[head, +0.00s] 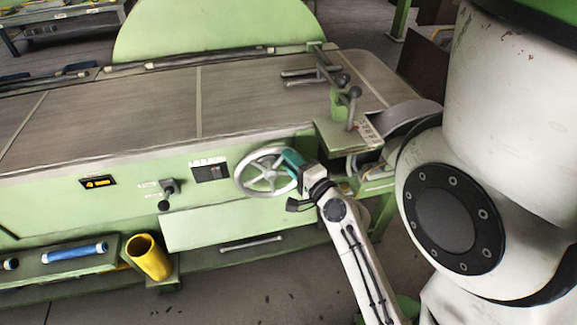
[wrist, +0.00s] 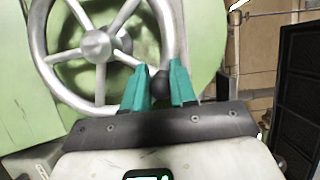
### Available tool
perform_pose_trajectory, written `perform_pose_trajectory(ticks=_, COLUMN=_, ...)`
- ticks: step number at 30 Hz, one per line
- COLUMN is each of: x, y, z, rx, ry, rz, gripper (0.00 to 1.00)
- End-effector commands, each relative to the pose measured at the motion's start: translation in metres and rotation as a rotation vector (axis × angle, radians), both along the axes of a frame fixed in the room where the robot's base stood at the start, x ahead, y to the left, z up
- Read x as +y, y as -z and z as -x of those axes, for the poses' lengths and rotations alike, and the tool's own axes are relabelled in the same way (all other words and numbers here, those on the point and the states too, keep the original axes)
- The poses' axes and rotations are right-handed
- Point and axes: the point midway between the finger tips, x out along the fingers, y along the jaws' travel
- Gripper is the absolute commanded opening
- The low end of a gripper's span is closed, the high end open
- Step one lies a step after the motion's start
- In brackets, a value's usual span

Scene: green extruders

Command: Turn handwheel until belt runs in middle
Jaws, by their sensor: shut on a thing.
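The handwheel (head: 265,171) is a grey metal spoked wheel on the green front panel of the machine. In the wrist view the handwheel (wrist: 97,46) fills the upper left, with its hub and several spokes in sight. My gripper (head: 292,160) is at the right side of the rim. In the wrist view its teal fingers (wrist: 160,80) are shut on the wheel's dark round knob (wrist: 158,82), one finger on each side. The belt (head: 150,103) is a wide grey-brown band lying flat along the machine's top, with light seams across it. Its far edge runs close to the back rail.
A green clamp bracket with levers (head: 340,104) stands at the belt's right end. A small black knob (head: 167,188) and a dark panel (head: 210,172) sit left of the wheel.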

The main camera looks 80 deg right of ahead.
Motion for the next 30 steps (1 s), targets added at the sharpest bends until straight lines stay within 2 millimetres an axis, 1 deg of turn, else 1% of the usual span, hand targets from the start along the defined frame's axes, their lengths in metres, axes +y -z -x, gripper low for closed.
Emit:
perform_pose_trajectory(ticks=1, x=-0.0044, y=-0.0031, z=0.0039, rx=-0.005, ry=0.014, rz=0.012, gripper=0.00)
perform_pose_trajectory(ticks=13, x=-0.0052, y=-0.0034, z=0.0055, rx=-0.009, ry=0.017, rz=0.010, gripper=0.00)
perform_pose_trajectory(ticks=14, x=-0.0052, y=-0.0034, z=0.0055, rx=-0.008, ry=0.017, rz=0.010, gripper=0.28)
perform_pose_trajectory(ticks=20, x=-0.0045, y=-0.0026, z=0.0049, rx=-0.008, ry=0.015, rz=0.008, gripper=0.47)
perform_pose_trajectory(ticks=21, x=-0.0042, y=-0.0024, z=0.0047, rx=-0.008, ry=0.014, rz=0.007, gripper=0.49)
perform_pose_trajectory(ticks=30, x=-0.0015, y=-0.0001, z=0.0037, rx=-0.008, ry=0.008, rz=0.001, gripper=0.49)
